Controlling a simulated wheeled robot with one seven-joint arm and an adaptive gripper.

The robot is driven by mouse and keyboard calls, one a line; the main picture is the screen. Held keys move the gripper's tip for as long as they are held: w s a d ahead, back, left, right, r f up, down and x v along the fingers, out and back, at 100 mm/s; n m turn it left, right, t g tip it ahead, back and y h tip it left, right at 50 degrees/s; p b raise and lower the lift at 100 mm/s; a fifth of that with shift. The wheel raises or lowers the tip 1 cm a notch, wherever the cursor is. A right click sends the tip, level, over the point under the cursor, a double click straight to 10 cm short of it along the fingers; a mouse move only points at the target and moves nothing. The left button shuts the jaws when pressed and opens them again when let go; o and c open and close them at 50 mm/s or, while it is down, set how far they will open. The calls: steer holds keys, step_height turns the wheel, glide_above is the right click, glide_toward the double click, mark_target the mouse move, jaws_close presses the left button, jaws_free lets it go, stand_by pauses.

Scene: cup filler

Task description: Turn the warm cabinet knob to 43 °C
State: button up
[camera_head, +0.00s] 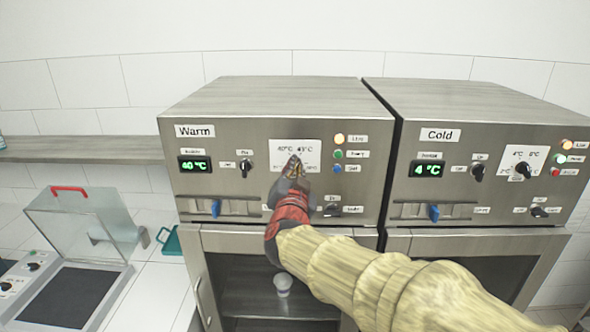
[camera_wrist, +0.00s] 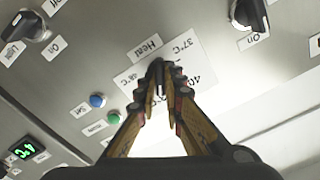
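The warm cabinet (camera_head: 250,205) has a green display (camera_head: 195,165) reading 40 °C. Its white temperature dial plate (camera_head: 308,148) shows 40 °C and 43 °C marks in the head view. In the wrist view the plate (camera_wrist: 135,62) lies tilted, with 37 °C and "Heat" legible. My gripper (camera_head: 293,168) is at this plate. In the wrist view my gripper (camera_wrist: 158,72) has its fingertips close together on the dark warm cabinet knob (camera_wrist: 158,68). The fingers hide most of the knob, so its pointing direction is hard to read.
The cold cabinet (camera_head: 470,115) stands on the right, its display reading 4 °C. Another black knob (camera_head: 246,165) is left of the dial, and a black switch (camera_head: 332,210) is below right. A cup (camera_head: 283,283) stands inside the warm cabinet. A clear-lidded box (camera_head: 82,225) is at left.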

steer(key=o, duration=0.4)
steer(key=s, duration=1.2)
steer(key=shift+a, duration=0.2)
